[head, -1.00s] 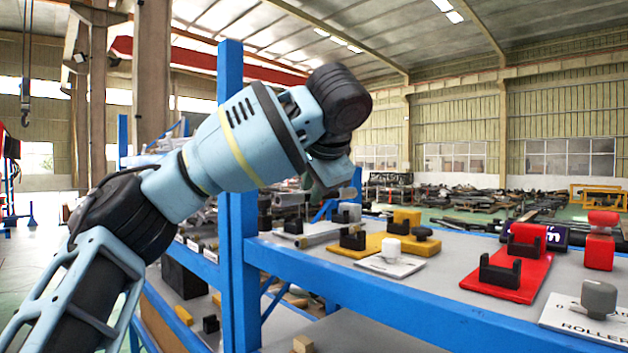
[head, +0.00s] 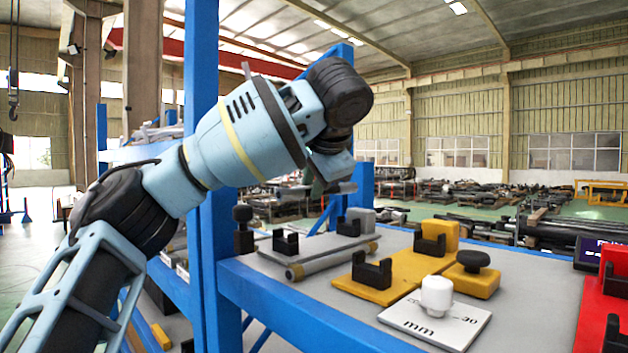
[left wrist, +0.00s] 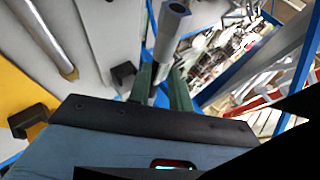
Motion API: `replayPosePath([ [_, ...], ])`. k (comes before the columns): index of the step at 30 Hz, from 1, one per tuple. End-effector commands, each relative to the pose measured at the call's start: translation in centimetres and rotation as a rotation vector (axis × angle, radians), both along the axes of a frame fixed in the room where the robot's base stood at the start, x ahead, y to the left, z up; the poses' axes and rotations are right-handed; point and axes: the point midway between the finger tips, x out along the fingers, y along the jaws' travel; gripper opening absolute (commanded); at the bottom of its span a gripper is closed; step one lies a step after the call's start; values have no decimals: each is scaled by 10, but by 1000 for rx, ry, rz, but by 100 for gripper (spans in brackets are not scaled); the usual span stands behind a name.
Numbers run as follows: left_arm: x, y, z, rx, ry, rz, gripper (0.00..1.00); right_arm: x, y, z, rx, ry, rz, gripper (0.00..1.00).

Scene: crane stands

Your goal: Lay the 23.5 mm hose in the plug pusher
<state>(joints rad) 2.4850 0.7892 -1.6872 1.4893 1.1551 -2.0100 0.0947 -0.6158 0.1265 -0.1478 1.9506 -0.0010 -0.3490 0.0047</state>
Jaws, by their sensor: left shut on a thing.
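My left gripper (head: 330,183) is above the shelf top, beside the blue upright. In the left wrist view its green fingers (left wrist: 162,80) are shut on a grey tube, the hose (left wrist: 168,34), whose hollow end points away; in the head view part of the hose (head: 346,187) shows past the fingers. Below stands a grey fixture (head: 312,253) with black U-shaped cradles (head: 286,243) and a grey block. A yellow fixture (head: 408,268) with black cradles and a black knob stands to its right. I cannot tell which is the plug pusher. My right gripper is not in view.
Another grey tube (head: 328,262) lies along the grey fixture's front. A white label card (head: 452,323) with a white knob (head: 436,295) is at the front. A red fixture (head: 598,318) is at the right edge. The blue upright (head: 202,150) stands close to my arm.

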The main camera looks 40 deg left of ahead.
Motion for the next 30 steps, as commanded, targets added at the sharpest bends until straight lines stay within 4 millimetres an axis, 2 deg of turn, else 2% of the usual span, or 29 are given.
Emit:
replayPosePath([
  [17,-2,-1,1,1,-7,-4,0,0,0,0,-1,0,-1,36],
  [30,-2,0,-33,0,-5,-5,0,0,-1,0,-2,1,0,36],
])
